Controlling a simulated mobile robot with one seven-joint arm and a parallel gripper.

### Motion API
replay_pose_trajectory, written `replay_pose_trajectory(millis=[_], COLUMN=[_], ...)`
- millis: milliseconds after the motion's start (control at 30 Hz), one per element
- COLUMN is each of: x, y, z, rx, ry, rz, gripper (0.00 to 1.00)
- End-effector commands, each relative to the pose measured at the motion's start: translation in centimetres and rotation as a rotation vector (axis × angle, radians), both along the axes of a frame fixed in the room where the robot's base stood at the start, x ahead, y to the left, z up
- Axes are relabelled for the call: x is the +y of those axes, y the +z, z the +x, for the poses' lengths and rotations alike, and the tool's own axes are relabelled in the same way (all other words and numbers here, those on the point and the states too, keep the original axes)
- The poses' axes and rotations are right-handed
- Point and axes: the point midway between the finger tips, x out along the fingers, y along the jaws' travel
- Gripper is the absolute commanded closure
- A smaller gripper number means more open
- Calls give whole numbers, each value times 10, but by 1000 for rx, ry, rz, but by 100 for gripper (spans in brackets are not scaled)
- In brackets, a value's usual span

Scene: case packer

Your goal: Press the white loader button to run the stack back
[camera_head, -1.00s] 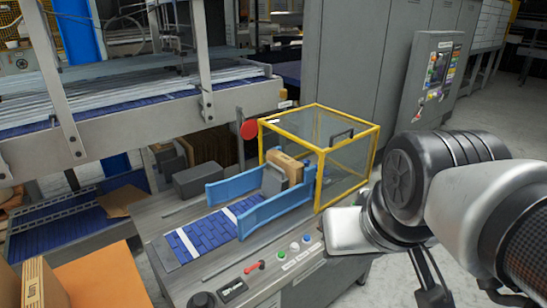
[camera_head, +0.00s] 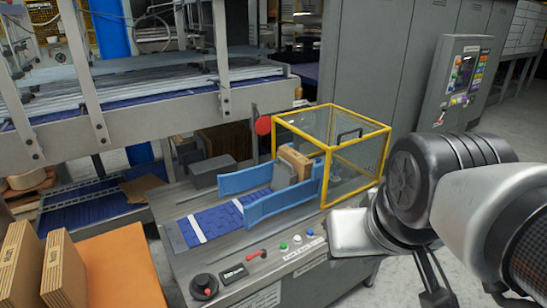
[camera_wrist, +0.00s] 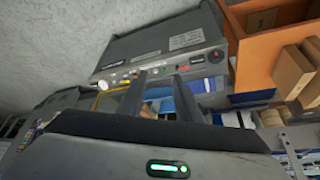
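The fingertips are hidden behind my wrist in the head view. The brown carton stack (camera_head: 295,160) stands upright between blue side guides (camera_head: 282,205), against a grey pusher plate.
A yellow-framed clear guard (camera_head: 357,140) stands behind the panel's right end. The panel also bears a red lever (camera_head: 257,254) and a black knob (camera_head: 204,286). An orange crate (camera_head: 120,270) with cartons stands at left, and a control cabinet (camera_head: 460,85) at right.

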Motion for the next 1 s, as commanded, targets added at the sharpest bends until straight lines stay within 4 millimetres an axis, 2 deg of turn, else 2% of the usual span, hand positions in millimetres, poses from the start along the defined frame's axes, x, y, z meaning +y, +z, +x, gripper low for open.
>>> replay_pose_trajectory(millis=[33,167,200,1000], x=[0,0,0,0], y=[0,0,0,0], z=[0,0,0,0], rx=[0,0,0,0], ry=[0,0,0,0], rz=[0,0,0,0], gripper=[76,97,100,100])
